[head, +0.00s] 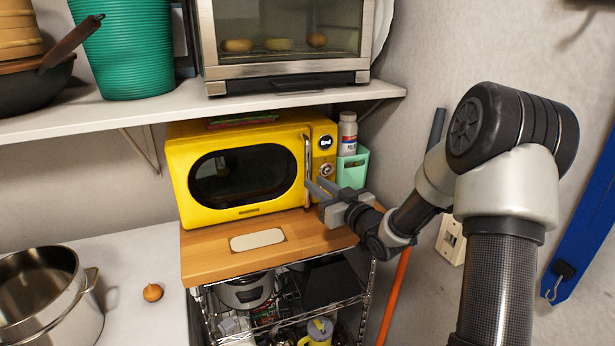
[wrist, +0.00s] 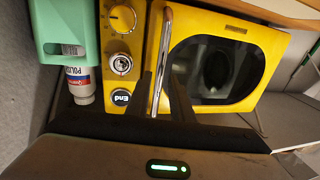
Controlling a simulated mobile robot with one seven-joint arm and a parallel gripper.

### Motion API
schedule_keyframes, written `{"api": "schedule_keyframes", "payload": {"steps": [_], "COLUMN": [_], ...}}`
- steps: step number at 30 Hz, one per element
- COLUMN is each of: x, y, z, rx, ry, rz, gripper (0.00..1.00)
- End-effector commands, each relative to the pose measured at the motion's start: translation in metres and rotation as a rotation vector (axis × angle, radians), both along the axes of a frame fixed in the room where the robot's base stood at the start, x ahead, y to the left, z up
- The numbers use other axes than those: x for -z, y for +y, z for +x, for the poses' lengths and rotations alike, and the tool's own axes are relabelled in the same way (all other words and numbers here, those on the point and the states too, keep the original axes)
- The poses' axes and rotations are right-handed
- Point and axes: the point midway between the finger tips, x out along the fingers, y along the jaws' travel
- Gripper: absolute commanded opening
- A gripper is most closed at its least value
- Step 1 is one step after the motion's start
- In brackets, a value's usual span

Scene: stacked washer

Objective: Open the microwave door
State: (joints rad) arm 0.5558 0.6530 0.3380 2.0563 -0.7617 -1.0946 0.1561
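The yellow microwave (head: 240,172) stands on a wooden board, and its door with a dark oval window (head: 243,175) is shut. Its chrome upright handle (head: 307,170) is on the right side of the door. In the wrist view the microwave appears upside down, with the handle (wrist: 166,40) running down toward the fingers. My gripper (head: 316,189) is at the lower part of the handle, its two fingers apart. In the wrist view the dark fingers (wrist: 168,88) overlap the handle's near end. I cannot tell whether they touch it.
A mint holder (head: 352,170) with a white bottle (head: 347,134) stands right of the microwave. A shelf (head: 160,110) with a toaster oven (head: 285,45) is above. A steel pot (head: 50,305) and an onion (head: 152,292) are on the left counter. The wall is close on the right.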

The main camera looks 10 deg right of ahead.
Motion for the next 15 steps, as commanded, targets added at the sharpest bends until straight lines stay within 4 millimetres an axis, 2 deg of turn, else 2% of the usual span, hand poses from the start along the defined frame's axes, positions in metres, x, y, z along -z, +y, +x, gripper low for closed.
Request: {"api": "schedule_keyframes", "payload": {"steps": [1,6,15], "x": [0.000,0.000,0.000], "y": [0.005,0.014,0.021], "z": [0.010,0.035,0.050], "rx": [-0.003,-0.001,0.000], "ry": [0.000,0.000,0.001], "rz": [0.000,-0.001,-0.001], "gripper": [0.21,0.21,0.21]}}
